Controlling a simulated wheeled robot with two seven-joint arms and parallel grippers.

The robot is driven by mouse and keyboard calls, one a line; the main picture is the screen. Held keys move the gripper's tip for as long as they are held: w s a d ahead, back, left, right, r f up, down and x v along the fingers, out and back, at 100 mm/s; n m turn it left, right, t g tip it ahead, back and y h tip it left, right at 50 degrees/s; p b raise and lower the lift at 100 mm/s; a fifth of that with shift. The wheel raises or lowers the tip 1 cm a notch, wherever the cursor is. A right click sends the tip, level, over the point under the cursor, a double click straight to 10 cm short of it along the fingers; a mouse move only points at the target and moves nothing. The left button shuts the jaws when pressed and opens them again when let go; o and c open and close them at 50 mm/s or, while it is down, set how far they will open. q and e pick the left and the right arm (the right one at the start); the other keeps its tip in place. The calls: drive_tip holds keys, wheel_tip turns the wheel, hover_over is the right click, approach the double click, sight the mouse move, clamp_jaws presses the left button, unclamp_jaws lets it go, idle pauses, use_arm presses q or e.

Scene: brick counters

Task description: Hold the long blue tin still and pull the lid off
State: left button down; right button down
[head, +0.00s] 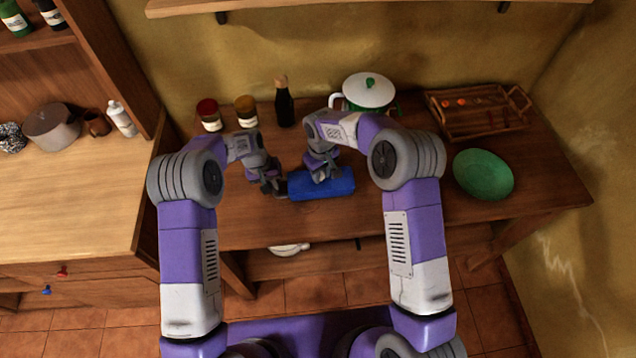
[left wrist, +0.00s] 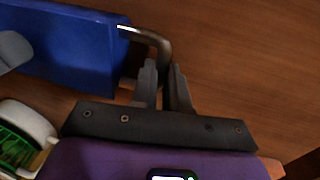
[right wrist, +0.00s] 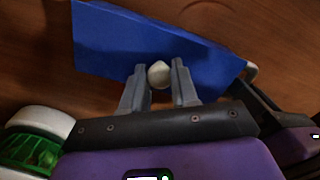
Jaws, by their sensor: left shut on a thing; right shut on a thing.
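The long blue tin (head: 335,190) lies lengthwise on the wooden counter near its front edge. A bent metal handle (left wrist: 152,38) sticks out of its end. My left gripper (head: 277,187) is at the tin's left end, shut on this handle; its fingers (left wrist: 163,78) show in the left wrist view. My right gripper (head: 321,177) is over the tin's top, shut on a pale round knob (right wrist: 158,74) on the blue top face (right wrist: 110,45). I cannot make out a seam or gap between lid and tin. The tin's far end is not seen in the left wrist view.
Behind stand two jars (head: 209,115) (head: 246,111), a dark bottle (head: 284,106) and a white pot (head: 368,92). A wooden tray (head: 480,131) and a green bowl (head: 483,174) are at the right. The counter left of my left gripper is clear.

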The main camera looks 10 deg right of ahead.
drive_tip(key=shift+r, duration=0.1)
drive_tip(key=shift+r, duration=1.5)
use_arm(q)
drive_tip(key=c, duration=1.1)
unclamp_jaws()
drive_tip(key=shift+o, duration=0.2)
wheel_tip(320, 180, up, 12)
drive_tip(key=a, duration=0.2)
drive_tip(key=shift+a+f, duration=0.15)
